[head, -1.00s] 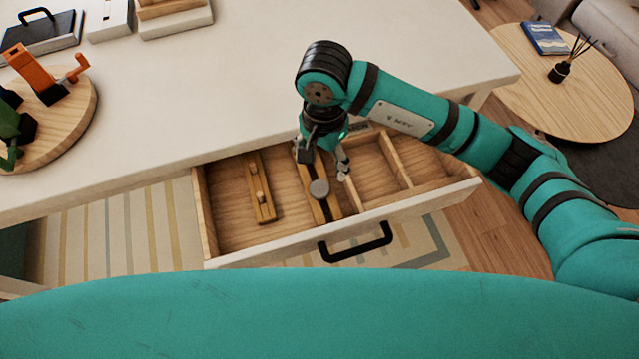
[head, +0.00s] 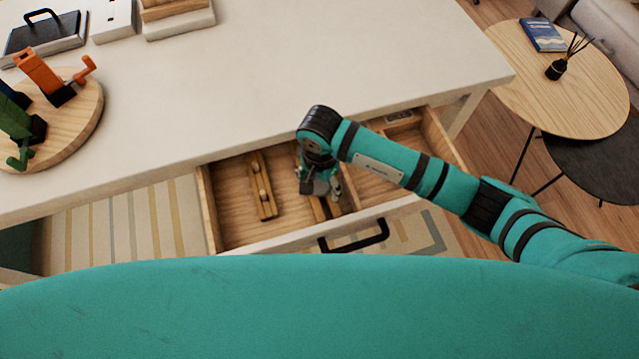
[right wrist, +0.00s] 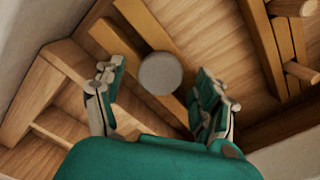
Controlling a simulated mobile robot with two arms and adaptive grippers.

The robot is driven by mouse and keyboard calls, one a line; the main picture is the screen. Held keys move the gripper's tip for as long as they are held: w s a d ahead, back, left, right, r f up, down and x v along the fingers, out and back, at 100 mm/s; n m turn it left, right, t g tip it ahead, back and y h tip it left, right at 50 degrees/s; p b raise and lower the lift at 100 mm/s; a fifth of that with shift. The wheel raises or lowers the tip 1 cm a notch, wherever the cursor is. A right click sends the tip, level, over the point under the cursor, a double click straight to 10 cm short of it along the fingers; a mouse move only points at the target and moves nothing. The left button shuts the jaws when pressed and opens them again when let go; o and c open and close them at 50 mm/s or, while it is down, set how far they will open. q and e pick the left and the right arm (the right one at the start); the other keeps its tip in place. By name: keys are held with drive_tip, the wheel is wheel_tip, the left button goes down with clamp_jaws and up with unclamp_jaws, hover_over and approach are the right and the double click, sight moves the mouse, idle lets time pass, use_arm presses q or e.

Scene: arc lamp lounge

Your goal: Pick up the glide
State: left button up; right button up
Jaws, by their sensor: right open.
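The glide appears to be a round grey disc (right wrist: 160,73) on a slotted wooden holder (right wrist: 135,14) in the open drawer (head: 228,212). My right gripper (head: 318,190) is open inside the drawer, over this holder. In the right wrist view its two fingers stand on either side of the disc, with a gap to each. Nothing is held between them. In the head view the gripper largely hides the disc. My left gripper is not in view.
A second wooden holder with pegs (head: 262,187) lies left of my right gripper in the drawer. Wooden dividers (right wrist: 57,65) are close on the other side. The white tabletop (head: 250,90) overhangs the drawer's back. A black handle (head: 355,238) is on the drawer front.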

drive_tip(key=c, duration=1)
